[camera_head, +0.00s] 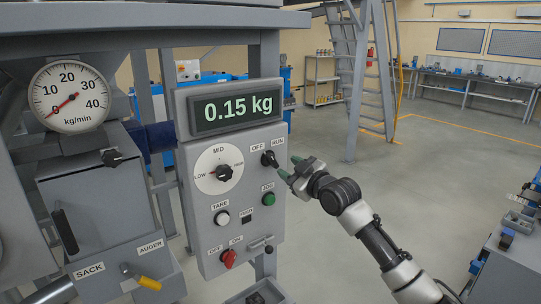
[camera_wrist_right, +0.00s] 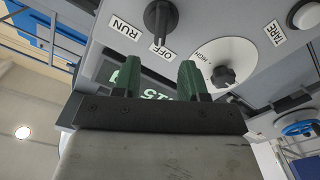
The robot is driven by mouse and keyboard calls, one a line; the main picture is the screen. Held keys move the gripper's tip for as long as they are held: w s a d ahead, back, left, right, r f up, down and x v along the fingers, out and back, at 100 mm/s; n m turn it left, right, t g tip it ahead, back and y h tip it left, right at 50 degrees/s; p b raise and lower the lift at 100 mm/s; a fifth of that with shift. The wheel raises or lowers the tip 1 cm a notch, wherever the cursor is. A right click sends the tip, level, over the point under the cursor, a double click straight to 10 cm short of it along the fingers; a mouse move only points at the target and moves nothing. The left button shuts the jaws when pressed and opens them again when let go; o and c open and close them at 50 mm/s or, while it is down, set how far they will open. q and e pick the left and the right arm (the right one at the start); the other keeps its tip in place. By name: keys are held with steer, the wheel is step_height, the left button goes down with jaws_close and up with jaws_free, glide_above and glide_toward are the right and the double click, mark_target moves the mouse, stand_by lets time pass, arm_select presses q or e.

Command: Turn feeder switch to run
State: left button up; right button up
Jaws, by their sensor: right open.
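The feeder switch (camera_head: 270,159) is a black knob on the grey control panel, below the OFF and RUN labels. In the right wrist view the same switch (camera_wrist_right: 160,18) shows at the top, its narrow end toward the OFF label. My right gripper (camera_head: 290,167) is just right of the switch in the head view, open and empty. Its two green fingertips (camera_wrist_right: 159,75) point toward the panel in the wrist view, with the switch beyond them and no visible contact. My left gripper is not in view.
The panel (camera_head: 205,245) also carries a speed dial (camera_head: 221,172), a green JOG button (camera_head: 268,199), a TARE button (camera_head: 222,218) and a red knob (camera_head: 228,258). The display (camera_head: 236,108) reads 0.15 kg. A gauge (camera_head: 70,97) stands left. Open floor lies right of the panel.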

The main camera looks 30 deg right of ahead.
mark_target(273, 159)
steer(key=w, duration=0.2)
steer(key=w+p, duration=0.1)
steer(key=w, duration=0.2)
steer(key=w+p, duration=0.1)
steer(key=w, duration=0.1)
steer(key=shift+w+a, duration=0.3)
jaws_close()
